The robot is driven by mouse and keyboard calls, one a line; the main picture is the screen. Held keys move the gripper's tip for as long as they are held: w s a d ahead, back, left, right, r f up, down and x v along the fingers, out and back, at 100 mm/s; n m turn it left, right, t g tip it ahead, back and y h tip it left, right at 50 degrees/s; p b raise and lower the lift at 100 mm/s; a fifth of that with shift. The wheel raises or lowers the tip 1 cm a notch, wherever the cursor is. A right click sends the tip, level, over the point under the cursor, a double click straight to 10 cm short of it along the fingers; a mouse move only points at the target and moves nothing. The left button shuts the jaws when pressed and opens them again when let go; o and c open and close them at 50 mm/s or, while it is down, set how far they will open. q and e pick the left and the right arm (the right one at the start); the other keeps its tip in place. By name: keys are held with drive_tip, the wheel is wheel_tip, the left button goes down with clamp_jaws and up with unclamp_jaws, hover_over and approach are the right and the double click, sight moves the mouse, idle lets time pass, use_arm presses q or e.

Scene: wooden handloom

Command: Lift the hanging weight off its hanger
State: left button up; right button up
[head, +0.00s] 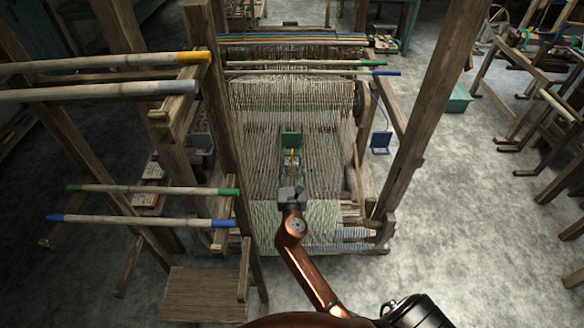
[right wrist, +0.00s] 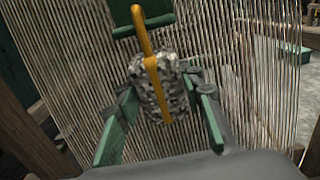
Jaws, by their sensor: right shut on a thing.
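The hanging weight (right wrist: 137,72) is a speckled grey-and-white block with a yellow strap and a yellow handle (right wrist: 142,30) rising from its top. It hangs in front of the warp threads; in the head view it is small, with its yellow part (head: 292,160) showing. The hanger (right wrist: 155,20) is a green plate behind the top of the handle, and it also shows in the head view (head: 291,140). I cannot tell whether the handle still rests on it. My right gripper (head: 292,190) is shut on the weight, with green fingers on both sides (right wrist: 158,98). My left gripper is out of view.
The loom's warp threads (head: 260,110) spread close behind the weight. Wooden posts (head: 425,110) stand on both sides. Poles with coloured ends (head: 140,220) jut out at the left. A blue plate (head: 381,140) hangs to the right. Open floor (head: 470,220) lies at the right.

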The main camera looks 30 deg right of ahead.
drive_tip(key=shift+r+p, duration=0.7)
drive_tip(key=shift+r, duration=0.25)
drive_tip(key=shift+p+v, duration=0.7)
drive_tip(key=shift+v, duration=2.15)
drive_tip(key=p+v, duration=0.1)
drive_tip(key=v, duration=0.7)
drive_tip(key=shift+s, duration=0.2)
drive_tip(key=shift+f, duration=0.1)
